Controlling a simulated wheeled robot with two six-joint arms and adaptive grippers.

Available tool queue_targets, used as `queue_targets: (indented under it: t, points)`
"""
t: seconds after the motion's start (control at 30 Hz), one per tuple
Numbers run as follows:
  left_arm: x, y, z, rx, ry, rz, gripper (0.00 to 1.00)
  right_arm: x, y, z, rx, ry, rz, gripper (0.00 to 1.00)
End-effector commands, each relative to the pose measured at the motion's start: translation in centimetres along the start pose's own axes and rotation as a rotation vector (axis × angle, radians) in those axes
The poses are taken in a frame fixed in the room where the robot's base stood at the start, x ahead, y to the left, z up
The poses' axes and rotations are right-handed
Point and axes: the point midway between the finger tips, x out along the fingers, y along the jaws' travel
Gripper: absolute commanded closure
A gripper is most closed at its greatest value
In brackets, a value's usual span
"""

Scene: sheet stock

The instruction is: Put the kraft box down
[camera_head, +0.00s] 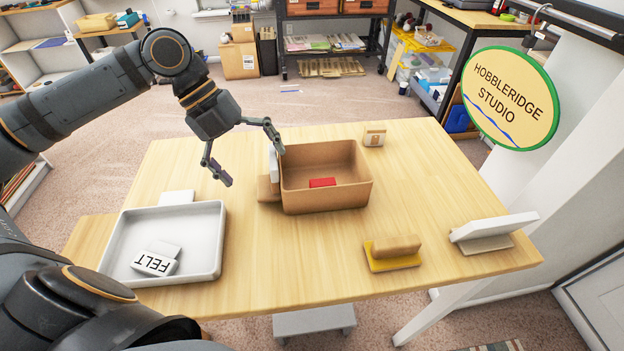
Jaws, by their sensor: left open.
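The kraft box (327,195) is an open-topped brown carton. It stands upright on the wooden table (310,270), near the middle, with a small red block (322,183) inside. My left gripper (252,162) is open and empty, above the table just left of the box. Its fingers are spread, the right one close to the box's upper left corner; I cannot tell whether it touches. My right gripper is not in view.
A white tray (213,250) with a "FELT" label block (155,263) lies on the left. A small tan box (374,136) stands behind the carton. A tan block on a yellow base (392,254) and a white slanted panel (494,227) stand on the right. The front middle is clear.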

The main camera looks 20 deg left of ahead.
Motion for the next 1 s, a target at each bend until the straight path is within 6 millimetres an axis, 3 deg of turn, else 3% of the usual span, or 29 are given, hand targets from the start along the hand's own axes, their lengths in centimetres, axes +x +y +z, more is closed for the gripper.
queue_targets:
  t: [0.2,0.5,0.87,1.0]
  points:
    - [1.9,-0.2,-0.4,-0.003,0.008,0.006,0.02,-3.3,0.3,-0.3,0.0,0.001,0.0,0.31]
    - [4.7,0.1,-0.1,-0.002,0.002,0.006,0.02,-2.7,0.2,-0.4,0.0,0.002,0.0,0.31]
    - [5.2,0.0,0.0,0.0,0.0,0.0,0.02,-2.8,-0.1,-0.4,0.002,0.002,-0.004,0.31]
    - [5.2,0.0,0.0,0.0,0.0,0.0,0.21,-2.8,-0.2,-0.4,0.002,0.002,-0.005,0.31]
